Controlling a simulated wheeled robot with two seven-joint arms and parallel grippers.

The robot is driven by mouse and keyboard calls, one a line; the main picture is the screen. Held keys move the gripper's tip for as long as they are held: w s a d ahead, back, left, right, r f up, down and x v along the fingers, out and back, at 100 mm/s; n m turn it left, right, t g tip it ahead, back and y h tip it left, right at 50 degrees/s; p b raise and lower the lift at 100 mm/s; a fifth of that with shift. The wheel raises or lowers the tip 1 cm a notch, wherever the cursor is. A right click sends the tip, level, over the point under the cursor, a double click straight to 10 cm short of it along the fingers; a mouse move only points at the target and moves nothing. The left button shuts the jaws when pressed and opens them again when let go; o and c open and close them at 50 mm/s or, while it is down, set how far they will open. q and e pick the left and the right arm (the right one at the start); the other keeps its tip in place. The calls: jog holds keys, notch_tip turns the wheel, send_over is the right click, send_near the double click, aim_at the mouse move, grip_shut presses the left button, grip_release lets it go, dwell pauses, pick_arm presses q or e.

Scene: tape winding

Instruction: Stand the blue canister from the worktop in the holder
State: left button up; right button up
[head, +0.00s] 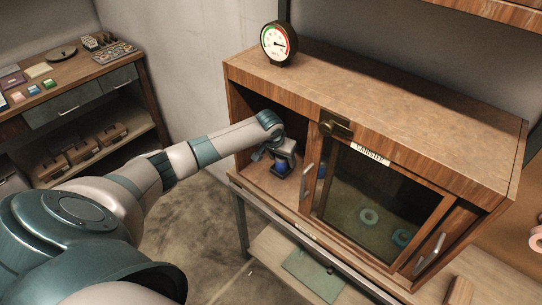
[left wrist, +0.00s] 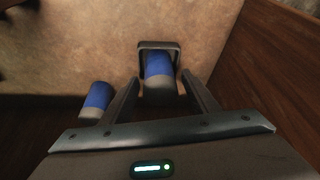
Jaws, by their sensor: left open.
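My left arm reaches into the open left bay of the wooden cabinet. My left gripper (head: 281,163) is open there, with a blue canister (head: 283,168) at its fingers. In the left wrist view the gripper (left wrist: 160,92) has one finger on each side of this blue and grey canister (left wrist: 158,68). A dark square frame, apparently the holder (left wrist: 158,44), surrounds the canister's blue part. I cannot tell whether the fingers touch it or how deep it sits. A second blue and grey canister (left wrist: 96,97) stands apart to the left. My right gripper is not in view.
A round gauge (head: 279,43) stands on top. The bay's side wall (left wrist: 265,60) is close on the right in the wrist view.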

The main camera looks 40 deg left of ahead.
pick_arm(q)
jog(key=shift+s+r, duration=0.25)
jog(key=shift+r, duration=0.3)
jog(key=b+v, duration=0.1)
jog(key=v, duration=0.2)
jog(key=shift+s+r+b, duration=0.15)
jog(key=shift+r+b, duration=0.1)
jog(key=shift+b, duration=0.05)
jog(key=s+d+b, duration=0.1)
jog(key=s+b, duration=0.2)
jog(key=s, duration=0.9)
jog(key=shift+d, duration=0.2)
dwell(0.4)
